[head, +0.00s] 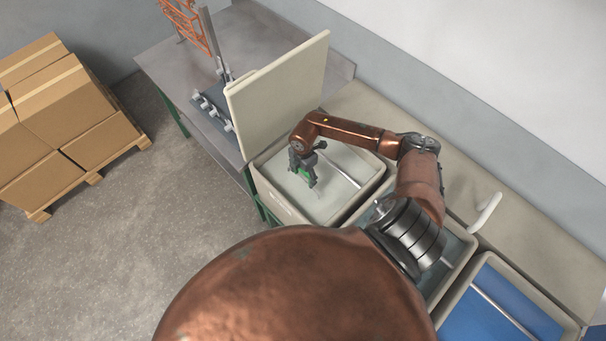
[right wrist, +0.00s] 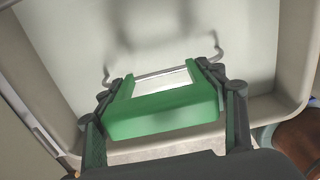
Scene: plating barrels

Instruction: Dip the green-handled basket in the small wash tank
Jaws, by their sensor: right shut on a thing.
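My right gripper (head: 303,164) is shut on the green handle (head: 305,174) of the basket, above a cream tank (head: 290,211) with pale grey contents. In the right wrist view, the green handle (right wrist: 160,116) lies between the two dark fingers of my right gripper (right wrist: 160,90). A thin metal bar and two bent hooks show beyond it. The basket's body is hardly visible, and I cannot tell how deep it sits. The tank's pale interior and rim (right wrist: 296,90) surround the handle in this view. My left gripper is not in view.
An upright cream lid (head: 278,95) stands at the tank's back left side. A second tank (head: 455,262) lies partly under my arm, and a blue-filled tank (head: 500,305) is farther right. A grey bench (head: 180,70) with an orange rack (head: 188,22) stands behind. Boxes (head: 62,105) sit left.

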